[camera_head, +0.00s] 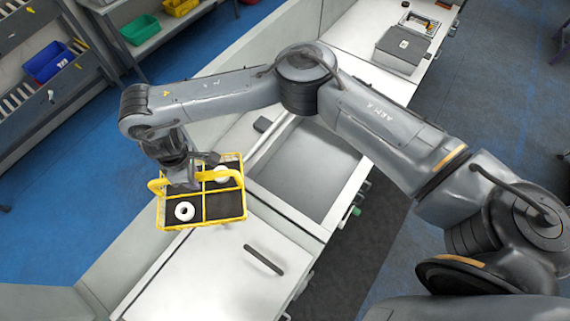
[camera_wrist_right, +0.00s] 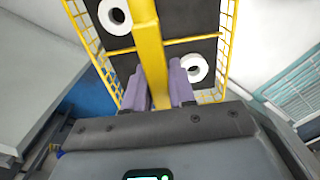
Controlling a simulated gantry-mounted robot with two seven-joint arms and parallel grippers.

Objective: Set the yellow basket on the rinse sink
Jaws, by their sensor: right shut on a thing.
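The yellow basket (camera_head: 206,222) is a wire basket with a dark floor, dividers and a raised handle. It holds white rings, two of them visible. My right gripper (camera_head: 186,184) is shut on its handle (camera_wrist_right: 148,42), seen between the purple-grey fingers in the right wrist view. The basket appears roughly level above the left side of the counter; I cannot tell its exact height. A grey recessed basin (camera_head: 318,172), likely the rinse sink, lies right of the basket, partly behind my right arm. My left gripper is not in view.
A white flat lid (camera_head: 205,275) with a black handle (camera_head: 263,259) covers the counter below the basin. A grey box (camera_head: 401,48) stands on the far counter. Shelves with a blue bin (camera_head: 48,62) and a green bin (camera_head: 140,28) stand at the upper left.

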